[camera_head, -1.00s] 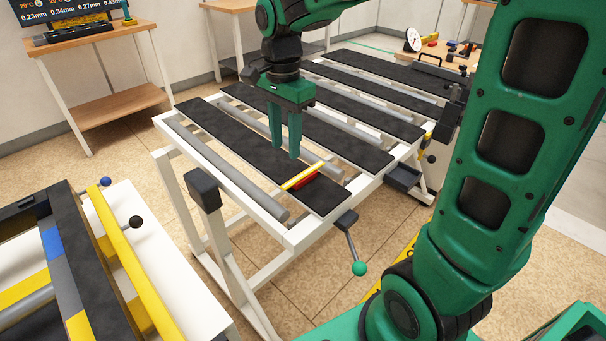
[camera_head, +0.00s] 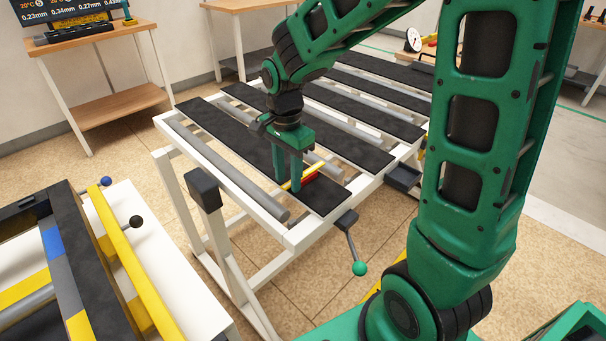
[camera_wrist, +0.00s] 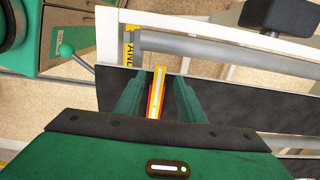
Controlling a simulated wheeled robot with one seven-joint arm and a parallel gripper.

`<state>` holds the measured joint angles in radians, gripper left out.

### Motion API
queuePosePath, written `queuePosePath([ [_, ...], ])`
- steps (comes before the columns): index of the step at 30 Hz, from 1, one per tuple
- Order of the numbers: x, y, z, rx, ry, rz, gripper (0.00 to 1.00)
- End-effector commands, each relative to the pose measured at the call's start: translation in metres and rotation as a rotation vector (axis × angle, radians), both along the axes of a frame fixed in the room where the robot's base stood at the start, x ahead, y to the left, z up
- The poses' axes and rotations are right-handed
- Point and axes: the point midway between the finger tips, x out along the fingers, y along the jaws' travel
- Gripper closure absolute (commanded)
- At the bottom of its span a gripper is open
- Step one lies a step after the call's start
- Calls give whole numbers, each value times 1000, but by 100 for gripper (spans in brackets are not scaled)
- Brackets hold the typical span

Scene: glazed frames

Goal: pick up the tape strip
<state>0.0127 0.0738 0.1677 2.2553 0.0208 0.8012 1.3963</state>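The tape strip (camera_head: 318,167) is a thin yellow strip on a red block (camera_head: 310,178), near the right end of the front black slat (camera_head: 240,150). In the wrist view the strip (camera_wrist: 157,92) has a pale middle and runs lengthwise between my fingers. My gripper (camera_head: 288,185) points down at the strip, one finger on each side. In the wrist view my gripper (camera_wrist: 158,80) is open, with a narrow gap showing between each finger and the strip. The finger nearest the body camera hides part of the strip there.
The slats lie on a white frame table (camera_head: 270,228) with grey rollers between them. A lever with a green knob (camera_head: 359,268) sticks out at its near right corner. A second bench with a yellow rail (camera_head: 135,255) stands at the left.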

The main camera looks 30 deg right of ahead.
Motion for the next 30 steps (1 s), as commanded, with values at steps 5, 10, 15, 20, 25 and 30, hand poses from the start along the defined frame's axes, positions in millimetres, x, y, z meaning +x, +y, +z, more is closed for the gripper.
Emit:
queuePosePath([
  [5, 0, 0, 0, 0, 0, 0, 64],
  [10, 0, 0, 0, 0, 0, 0, 64],
  [15, 0, 0, -2, 0, 0, 0, 64],
  [20, 0, 0, -4, 0, 0, 0, 64],
  [25, 0, 0, -5, 0, -1, 0, 64],
  [30, 0, 0, -5, 0, 0, 0, 69],
])
